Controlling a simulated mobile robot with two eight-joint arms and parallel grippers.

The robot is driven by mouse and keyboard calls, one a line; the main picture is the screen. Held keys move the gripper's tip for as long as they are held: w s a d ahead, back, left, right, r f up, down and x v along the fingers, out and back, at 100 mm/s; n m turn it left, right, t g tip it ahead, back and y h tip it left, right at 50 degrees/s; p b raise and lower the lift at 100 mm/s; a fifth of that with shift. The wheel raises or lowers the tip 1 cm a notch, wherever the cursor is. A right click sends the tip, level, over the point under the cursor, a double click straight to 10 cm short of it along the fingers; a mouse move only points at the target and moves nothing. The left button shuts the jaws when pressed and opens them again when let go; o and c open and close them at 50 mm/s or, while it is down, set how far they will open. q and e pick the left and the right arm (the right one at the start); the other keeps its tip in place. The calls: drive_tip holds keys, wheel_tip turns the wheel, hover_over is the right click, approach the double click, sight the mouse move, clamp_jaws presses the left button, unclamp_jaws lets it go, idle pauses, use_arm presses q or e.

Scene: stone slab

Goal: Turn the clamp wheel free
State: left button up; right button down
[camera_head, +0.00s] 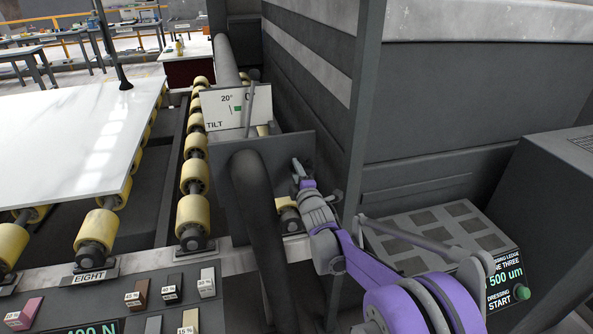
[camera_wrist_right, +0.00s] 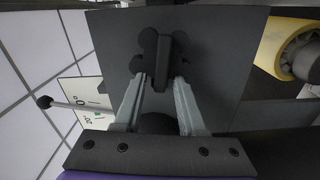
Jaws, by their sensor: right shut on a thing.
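The clamp wheel (camera_wrist_right: 150,42) is a dark lobed knob on a dark flat plate (camera_wrist_right: 215,60), seen in the right wrist view. My right gripper (camera_wrist_right: 160,80) has its two grey fingers on either side of the wheel's raised middle bar and is shut on it. In the head view my purple and grey right gripper (camera_head: 299,172) reaches to the right face of the dark housing (camera_head: 290,150); the wheel is mostly hidden there. A white TILT scale plate (camera_head: 222,110) with a 20° mark and a grey lever (camera_head: 251,105) stands by the housing. My left gripper is not in view.
A thick dark tube (camera_head: 258,200) stands in front of the housing. Yellow rollers (camera_head: 195,178) and a white slab (camera_head: 70,140) lie left. A tall grey wall (camera_head: 450,110) closes the right side. A control panel with small blocks (camera_head: 172,288) is at the lower left.

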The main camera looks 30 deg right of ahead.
drive_tip(key=n, duration=0.2)
drive_tip(key=f+n, duration=0.1)
drive_tip(key=n, duration=0.1)
drive_tip(key=shift+n+b, duration=0.35)
drive_tip(key=shift+n, duration=0.05)
idle(0.4)
drive_tip(key=c, duration=0.9)
unclamp_jaws()
drive_tip(key=shift+o, duration=0.2)
drive_tip(key=shift+s, duration=0.15)
drive_tip(key=v, duration=1)
drive_tip(key=shift+s, duration=0.3)
